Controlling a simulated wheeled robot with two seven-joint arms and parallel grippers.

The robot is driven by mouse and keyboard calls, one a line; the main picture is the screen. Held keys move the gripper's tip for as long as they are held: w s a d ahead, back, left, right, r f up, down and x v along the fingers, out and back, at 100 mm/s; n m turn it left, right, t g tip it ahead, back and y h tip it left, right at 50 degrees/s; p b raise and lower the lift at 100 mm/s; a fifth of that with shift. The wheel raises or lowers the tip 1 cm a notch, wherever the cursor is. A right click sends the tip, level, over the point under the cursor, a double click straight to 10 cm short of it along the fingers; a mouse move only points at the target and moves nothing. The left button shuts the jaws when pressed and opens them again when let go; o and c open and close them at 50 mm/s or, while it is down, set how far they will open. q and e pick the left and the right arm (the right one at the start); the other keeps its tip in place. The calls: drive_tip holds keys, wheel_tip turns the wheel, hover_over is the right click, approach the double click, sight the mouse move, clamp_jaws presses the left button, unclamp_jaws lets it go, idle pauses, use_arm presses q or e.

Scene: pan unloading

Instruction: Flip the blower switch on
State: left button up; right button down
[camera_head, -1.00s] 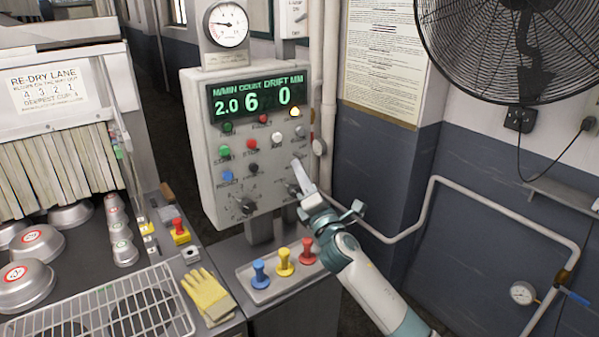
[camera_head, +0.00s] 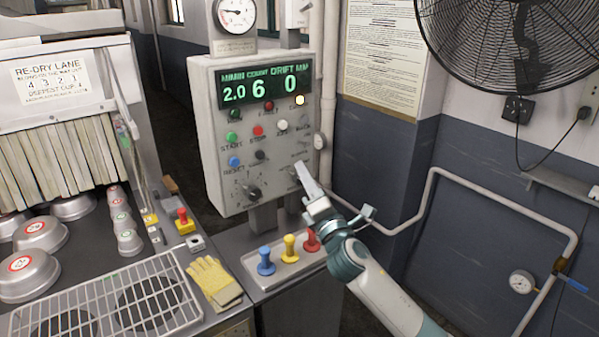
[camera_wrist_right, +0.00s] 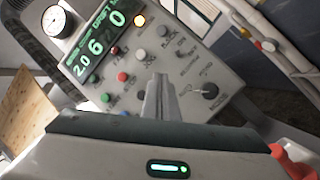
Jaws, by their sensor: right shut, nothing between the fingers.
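The grey control panel (camera_head: 212,170) stands upright on a post, with a green display (camera_head: 262,88), coloured buttons and dark knobs. In the right wrist view its face (camera_wrist_right: 130,72) is tilted, with small labels I cannot read clearly. I cannot tell for sure which control is the blower switch or how it is set; the fingers may cover part of the panel's right side. My right gripper (camera_head: 300,168) is shut and empty, its tips at the lower right of the panel. Its fingers show in the wrist view (camera_wrist_right: 158,88); contact is unclear. My left gripper is out of view.
Below the panel, a tray holds blue (camera_head: 266,260), yellow (camera_head: 290,248) and red (camera_head: 312,238) plungers. A yellow glove (camera_head: 213,280) and a wire rack (camera_head: 110,300) lie left. A large fan (camera_head: 520,45) and pipes are at the right.

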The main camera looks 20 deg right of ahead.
drive_tip(key=s, duration=0.3)
drive_tip(key=s+b, duration=0.1)
drive_tip(key=s, duration=0.1)
drive_tip(key=shift+s+d+r, duration=0.1)
drive_tip(key=shift+d+r, duration=0.15)
drive_tip(key=shift+d, duration=0.1)
drive_tip(key=shift+f, duration=0.1)
